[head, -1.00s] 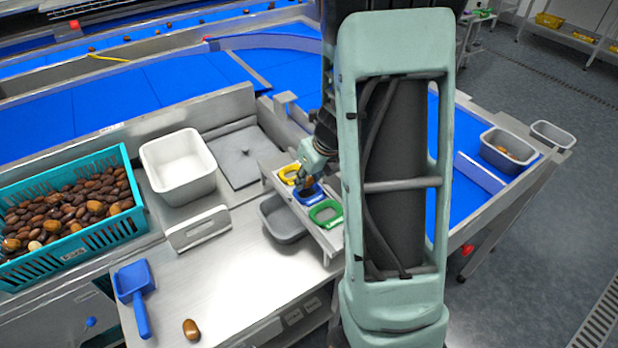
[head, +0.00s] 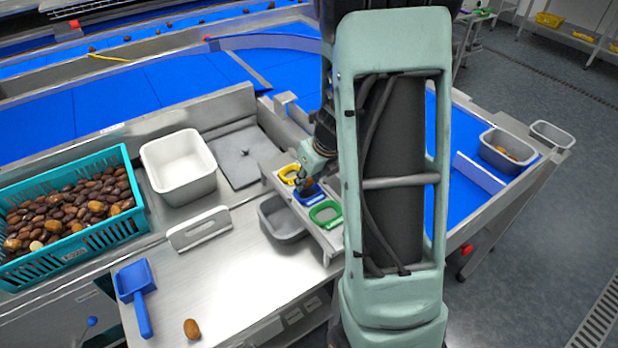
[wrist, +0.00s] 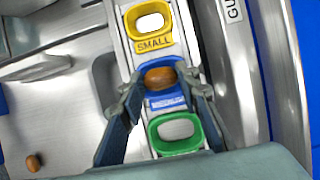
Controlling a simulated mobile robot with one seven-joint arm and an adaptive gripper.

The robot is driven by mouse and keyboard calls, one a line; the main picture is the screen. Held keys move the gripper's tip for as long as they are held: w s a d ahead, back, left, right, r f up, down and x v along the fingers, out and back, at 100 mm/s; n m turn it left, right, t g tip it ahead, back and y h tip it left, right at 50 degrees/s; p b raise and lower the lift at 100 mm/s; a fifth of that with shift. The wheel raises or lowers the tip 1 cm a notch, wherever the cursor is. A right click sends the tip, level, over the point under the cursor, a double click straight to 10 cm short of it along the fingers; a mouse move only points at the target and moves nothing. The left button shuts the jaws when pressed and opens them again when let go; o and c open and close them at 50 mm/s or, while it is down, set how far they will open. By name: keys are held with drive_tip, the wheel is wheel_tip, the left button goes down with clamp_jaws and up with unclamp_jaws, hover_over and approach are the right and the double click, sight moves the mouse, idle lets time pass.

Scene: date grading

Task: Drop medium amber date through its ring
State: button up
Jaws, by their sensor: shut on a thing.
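My gripper (wrist: 158,92) is shut on an amber-brown date (wrist: 161,78), which lies between the fingertips in the wrist view. The date is over the blue ring (wrist: 166,102), covering most of its opening; its exact height above the ring is hard to tell. In the head view the gripper (head: 308,178) is over the same blue ring (head: 312,198). The yellow ring (wrist: 152,44), marked SMALL, is on one side and the green ring (wrist: 180,146) on the other; both openings look empty. The blue ring's label is too small to read surely.
A grey bin (head: 285,228) stands beside the ring stand. A loose date (head: 192,329) and a blue scoop (head: 140,298) lie on the steel table. A teal crate (head: 135,208) of dates and a white tub (head: 190,186) stand at left. The table middle is clear.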

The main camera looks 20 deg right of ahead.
drive_tip(key=o, duration=0.8)
idle(0.5)
drive_tip(key=shift+r, duration=0.1)
wheel_tip(320, 180, up, 6)
drive_tip(key=p, duration=0.6)
idle(0.5)
